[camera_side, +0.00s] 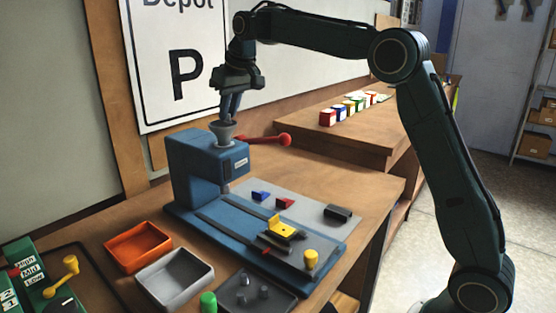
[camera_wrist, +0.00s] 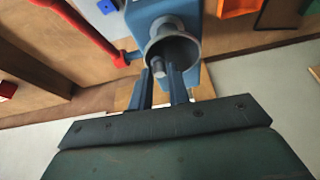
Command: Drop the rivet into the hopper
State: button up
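The hopper (camera_side: 222,131) is a grey funnel on top of a blue press (camera_side: 195,165). In the wrist view the hopper's round mouth (camera_wrist: 173,30) opens just beyond my fingertips. My gripper (camera_side: 228,115) points down close above the hopper. In the wrist view my gripper (camera_wrist: 163,76) has its two fingers a small gap apart, with a small grey rivet (camera_wrist: 158,67) between the tips, over the near part of the mouth. The gripper appears shut on it. In the side view this rivet is hidden. Several grey rivets (camera_side: 263,292) lie in a dark tray (camera_side: 283,300).
A red-knobbed lever (camera_side: 284,140) sticks out right of the press. An orange bin (camera_side: 138,246) and a grey bin (camera_side: 175,279) stand in front. A yellow block (camera_side: 283,230) sits on the press bed.

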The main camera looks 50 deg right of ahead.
jog(key=o, duration=0.4)
jog(key=shift+r, duration=0.15)
jog(key=shift+v, duration=6.75)
jog(key=shift+s, duration=0.1)
